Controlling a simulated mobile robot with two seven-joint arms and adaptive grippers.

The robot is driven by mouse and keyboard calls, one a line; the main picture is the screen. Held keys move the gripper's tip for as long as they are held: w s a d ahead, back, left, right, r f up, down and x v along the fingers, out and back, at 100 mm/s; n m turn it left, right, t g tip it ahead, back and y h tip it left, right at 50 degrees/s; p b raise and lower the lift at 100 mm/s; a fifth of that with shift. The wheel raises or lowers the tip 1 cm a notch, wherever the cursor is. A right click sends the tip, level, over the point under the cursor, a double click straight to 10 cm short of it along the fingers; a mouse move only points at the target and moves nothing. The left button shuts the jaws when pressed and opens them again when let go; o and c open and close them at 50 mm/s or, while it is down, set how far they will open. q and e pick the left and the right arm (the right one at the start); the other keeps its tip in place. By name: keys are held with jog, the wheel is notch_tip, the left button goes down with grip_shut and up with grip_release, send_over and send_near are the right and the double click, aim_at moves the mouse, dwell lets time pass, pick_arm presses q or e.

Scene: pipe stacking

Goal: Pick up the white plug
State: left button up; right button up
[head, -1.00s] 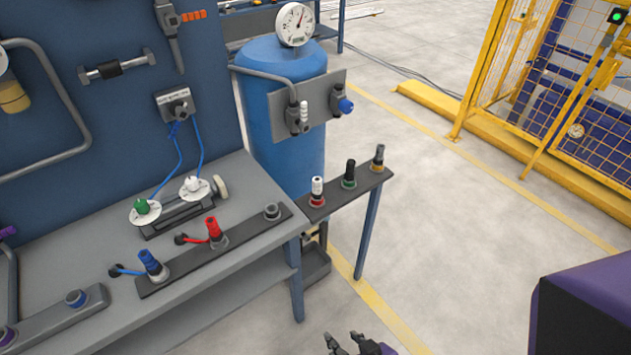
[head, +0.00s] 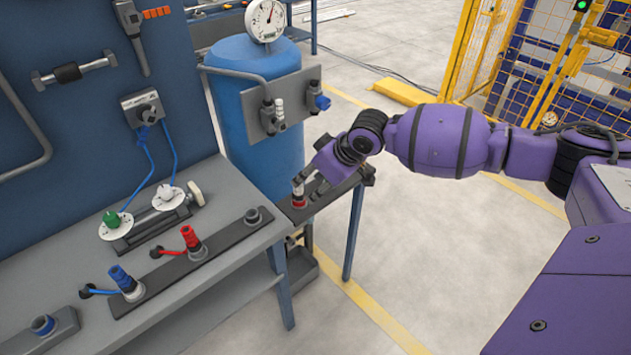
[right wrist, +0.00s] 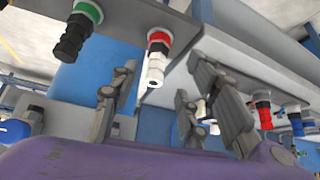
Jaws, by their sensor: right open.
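The white plug (head: 298,189) stands in a red-ringed socket on the small side shelf, partly covered by my right gripper. In the right wrist view, which looks upside down, the white plug (right wrist: 155,64) hangs below its red ring and lies between the spread fingers in the picture. My right gripper (head: 309,188) is open around or just beside the plug; I cannot tell if a finger touches it. Its fingers also show in the right wrist view (right wrist: 160,100). My left gripper is not in view.
A black plug with a green ring (right wrist: 76,36) sits beside the white one. The workbench (head: 235,190) at left carries red (head: 190,238) and blue (head: 122,279) plugs. A blue tank (head: 235,120) with a valve panel stands behind the shelf. Floor in front is clear.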

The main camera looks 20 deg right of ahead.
aim_at(302, 185)
jog(key=x, duration=0.4)
jog(key=w+x, duration=0.1)
jog(key=x, duration=0.2)
jog(key=shift+w+a+r, duration=0.1)
jog(key=shift+a+r, duration=0.05)
jog(key=shift+r, duration=0.15)
grip_shut()
